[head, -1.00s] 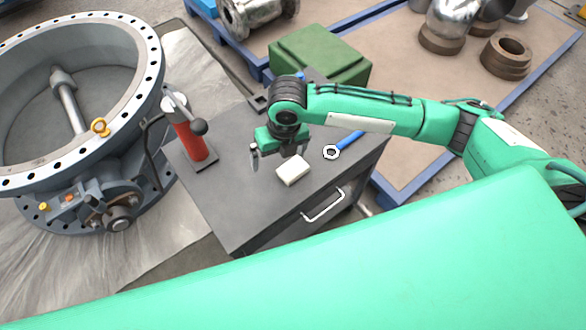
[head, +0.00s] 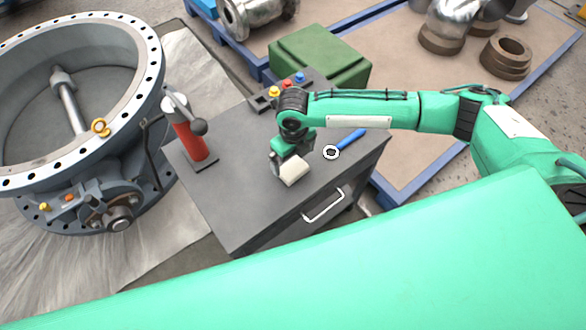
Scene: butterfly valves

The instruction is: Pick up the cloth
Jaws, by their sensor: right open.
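The cloth is a small folded white block (head: 295,171) on the dark grey top of the tool cabinet (head: 240,205). My right gripper (head: 288,168) is lowered right at the cloth, with its palm just behind it in the head view. Its jaws are open; one finger shows at the cloth's left side and the other is hard to make out. I cannot tell whether the fingers touch the cloth. My left gripper is not in view.
A blue-handled wrench (head: 345,142) lies right of the cloth. A red bottle jack (head: 188,136) stands on the cabinet's left side. A box with coloured buttons (head: 285,87) is at its back. A large butterfly valve (head: 150,75) stands at left. The cabinet's front top is clear.

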